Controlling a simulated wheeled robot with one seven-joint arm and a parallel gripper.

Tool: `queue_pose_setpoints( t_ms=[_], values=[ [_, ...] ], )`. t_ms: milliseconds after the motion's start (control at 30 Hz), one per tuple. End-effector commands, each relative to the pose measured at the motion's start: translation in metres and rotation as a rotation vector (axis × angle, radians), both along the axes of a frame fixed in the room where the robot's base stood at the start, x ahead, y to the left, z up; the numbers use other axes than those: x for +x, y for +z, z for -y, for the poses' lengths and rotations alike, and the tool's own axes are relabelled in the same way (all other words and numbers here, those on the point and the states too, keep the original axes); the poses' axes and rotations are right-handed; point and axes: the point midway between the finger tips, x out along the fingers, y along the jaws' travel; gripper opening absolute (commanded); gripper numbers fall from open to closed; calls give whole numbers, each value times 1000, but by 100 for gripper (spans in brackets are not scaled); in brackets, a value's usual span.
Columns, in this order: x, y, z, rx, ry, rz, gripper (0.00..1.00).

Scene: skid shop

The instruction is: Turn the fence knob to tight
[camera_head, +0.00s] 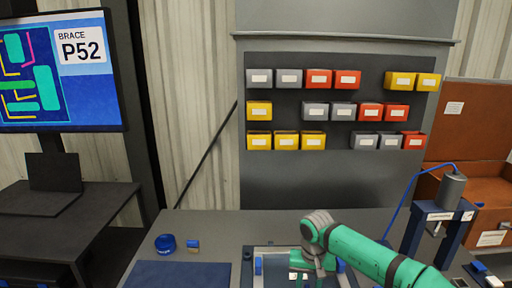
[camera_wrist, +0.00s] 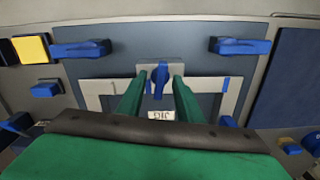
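The fence knob (camera_wrist: 160,77) is a small blue knob on a pale grey bracket, in the upper middle of the wrist view. Its narrow grip points roughly up and down in that view. My gripper (camera_wrist: 159,84) has its two green fingers apart, one to each side of the knob. A small gap seems to show between each finger and the knob, so I see no clear contact. In the head view my gripper is low at the bottom edge, over the fixture, and the knob is hidden there. A small white label (camera_wrist: 161,116) lies below the knob, between the fingers.
Blue toggle clamps stand left (camera_wrist: 80,49) and right (camera_wrist: 240,46) of the knob. A yellow block (camera_wrist: 31,48) is at the far left. In the head view, a blue tape roll (camera_head: 165,244) and a dark blue mat (camera_head: 180,274) lie left of the fixture; a press (camera_head: 440,205) stands right.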

Motion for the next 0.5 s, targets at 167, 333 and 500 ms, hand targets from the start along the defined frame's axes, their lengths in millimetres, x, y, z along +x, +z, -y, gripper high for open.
queue_pose_setpoints(
  t_ms=[167,333,500],
  values=[
    [0,4,0,0,0,0,33],
    [0,18,0,1,0,1,33],
    [0,32,0,-1,0,0,33]
  ],
)
